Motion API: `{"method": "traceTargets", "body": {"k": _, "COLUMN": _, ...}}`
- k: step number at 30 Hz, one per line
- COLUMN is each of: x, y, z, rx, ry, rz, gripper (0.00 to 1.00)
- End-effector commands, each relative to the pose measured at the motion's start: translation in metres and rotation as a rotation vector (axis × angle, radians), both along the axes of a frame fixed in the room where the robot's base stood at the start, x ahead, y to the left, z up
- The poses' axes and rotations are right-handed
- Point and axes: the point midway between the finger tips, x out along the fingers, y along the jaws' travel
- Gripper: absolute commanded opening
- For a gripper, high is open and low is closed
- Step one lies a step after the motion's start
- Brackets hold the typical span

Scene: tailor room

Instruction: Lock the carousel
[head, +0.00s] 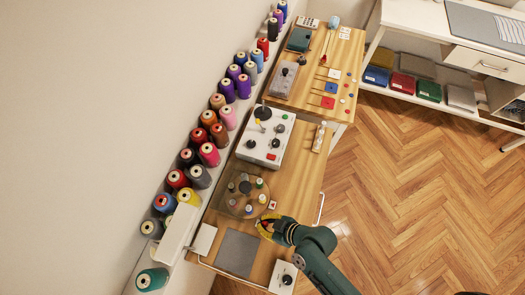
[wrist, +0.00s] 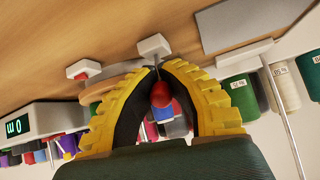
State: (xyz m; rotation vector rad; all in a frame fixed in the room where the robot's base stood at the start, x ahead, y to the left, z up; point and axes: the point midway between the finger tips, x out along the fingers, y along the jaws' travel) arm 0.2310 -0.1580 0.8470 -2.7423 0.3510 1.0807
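The carousel (head: 233,205) is a round, see-through brown disc on the wooden table, with several small spools on it. Its tan edge (wrist: 92,97) shows in the wrist view, left of my fingers. A lever with a red ball knob (wrist: 160,95) and a thin dark stem stands on a small white base (wrist: 154,45) by the disc's edge. My gripper (wrist: 162,67) has yellow-ribbed fingers bowed around the knob, with the tips drawn together at the stem. In the head view my gripper (head: 266,226) is at the disc's lower right and hides most of the lever.
A red button on a white block (head: 272,205) is close to the carousel. A grey mat (head: 238,252) lies below it, and a white control box (head: 267,142) stands above. Thread cones (head: 209,154) line the wall at left. Open floor (head: 420,185) is at right.

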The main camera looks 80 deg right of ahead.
Motion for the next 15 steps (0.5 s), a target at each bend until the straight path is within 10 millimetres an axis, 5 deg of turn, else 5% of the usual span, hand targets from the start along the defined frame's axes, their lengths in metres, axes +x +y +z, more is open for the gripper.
{"method": "traceTargets", "body": {"k": 15, "x": 0.0014, "y": -0.0022, "z": 0.005, "rx": -0.014, "ry": -0.074, "rz": 0.0, "gripper": 0.0}}
